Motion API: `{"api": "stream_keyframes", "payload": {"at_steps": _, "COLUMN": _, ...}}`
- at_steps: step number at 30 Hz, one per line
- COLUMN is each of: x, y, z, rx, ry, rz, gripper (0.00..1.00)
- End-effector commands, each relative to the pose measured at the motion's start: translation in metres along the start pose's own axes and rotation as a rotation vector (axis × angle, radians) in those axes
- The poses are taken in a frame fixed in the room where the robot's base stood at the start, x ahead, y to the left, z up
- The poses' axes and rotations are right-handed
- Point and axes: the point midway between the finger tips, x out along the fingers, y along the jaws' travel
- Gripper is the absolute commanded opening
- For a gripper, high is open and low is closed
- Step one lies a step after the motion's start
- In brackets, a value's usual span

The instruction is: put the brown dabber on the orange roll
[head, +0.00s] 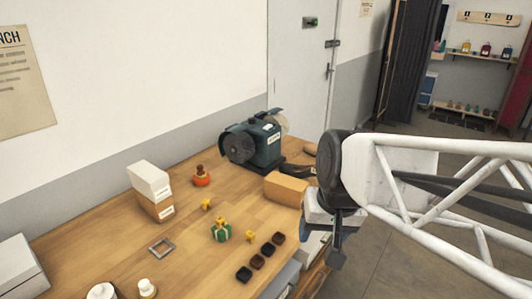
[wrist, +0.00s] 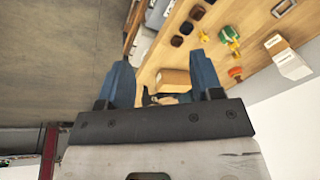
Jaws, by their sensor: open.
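The orange roll (head: 202,181) sits on the wooden bench left of the grinder. A small brown knobbed thing, which looks like the brown dabber (head: 199,169), stands upright on top of it. The roll also shows in the wrist view (wrist: 236,72); the dabber is too small to make out there. My gripper (head: 336,248) is off the bench's right edge, well apart from both. In the wrist view my gripper (wrist: 160,62) has its two blue fingers wide apart with nothing between them.
A green grinder (head: 252,142) stands at the bench's back. A tan box (head: 286,189) is near the right edge. A white box (head: 149,180) is stacked left of the roll. A green gift box (head: 220,231), yellow pieces (head: 206,204), several dark blocks (head: 257,262) and a grey frame (head: 162,247) lie in front.

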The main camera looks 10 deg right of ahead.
Motion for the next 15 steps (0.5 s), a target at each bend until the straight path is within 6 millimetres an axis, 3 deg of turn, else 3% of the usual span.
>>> {"api": "stream_keyframes", "payload": {"at_steps": 6, "x": -0.004, "y": 0.022, "z": 0.032, "rx": -0.106, "ry": 0.034, "rz": 0.086, "gripper": 0.6}}
{"api": "stream_keyframes", "payload": {"at_steps": 15, "x": -0.004, "y": 0.028, "z": 0.039, "rx": -0.136, "ry": 0.04, "rz": 0.11, "gripper": 0.6}}
